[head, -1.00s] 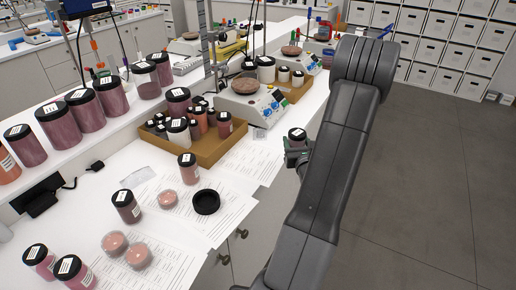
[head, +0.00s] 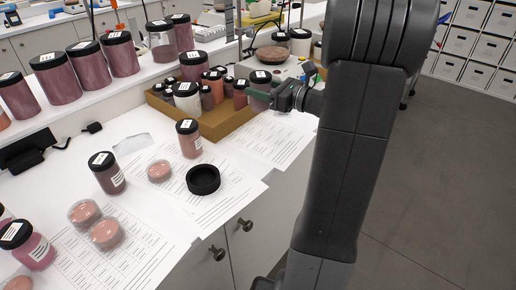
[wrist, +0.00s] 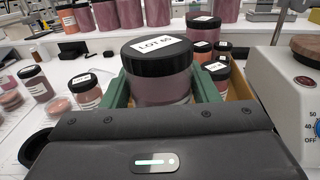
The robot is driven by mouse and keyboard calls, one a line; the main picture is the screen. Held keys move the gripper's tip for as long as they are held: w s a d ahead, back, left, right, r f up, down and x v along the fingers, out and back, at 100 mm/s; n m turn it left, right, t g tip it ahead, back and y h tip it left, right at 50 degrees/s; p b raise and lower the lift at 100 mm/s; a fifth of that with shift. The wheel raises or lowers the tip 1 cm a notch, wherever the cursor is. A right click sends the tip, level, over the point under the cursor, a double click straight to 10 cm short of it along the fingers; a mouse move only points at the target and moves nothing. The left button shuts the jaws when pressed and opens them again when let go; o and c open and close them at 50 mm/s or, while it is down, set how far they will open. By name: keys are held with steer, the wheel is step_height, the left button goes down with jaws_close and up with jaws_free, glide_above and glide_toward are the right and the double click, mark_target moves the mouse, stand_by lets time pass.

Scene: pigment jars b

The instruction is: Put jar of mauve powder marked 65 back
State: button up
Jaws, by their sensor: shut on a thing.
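A jar of mauve powder with a black lid, its label reading LOT 65 (wrist: 160,85), is between the green fingers of my gripper (wrist: 163,98) in the wrist view. In the head view the same jar (head: 259,98) appears upright at the right end of the cardboard tray (head: 212,132), with my gripper (head: 268,94) shut on it from the right. I cannot tell if the jar's base touches anything. The tray holds several smaller jars and a white-sided jar (head: 187,98).
A balance with a brown dish (head: 271,54) stands just behind the held jar. Big mauve jars (head: 88,66) line the raised shelf. On the papers in front are loose jars (head: 189,139), pink dishes (head: 106,232) and a black lid (head: 203,179). Bare paper (head: 268,148) lies right of the tray.

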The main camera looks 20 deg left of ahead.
steer(key=shift+s+a+f+g, duration=0.2)
steer(key=shift+s+a+g, duration=0.05)
steer(key=shift+s+g, duration=0.05)
step_height(320, 180, down, 10)
steer(key=shift+r+b, duration=0.2)
steer(key=shift+b, duration=0.4)
steer(key=shift+s, duration=0.1)
steer(key=shift+f, duration=0.15)
steer(key=o, duration=1.1)
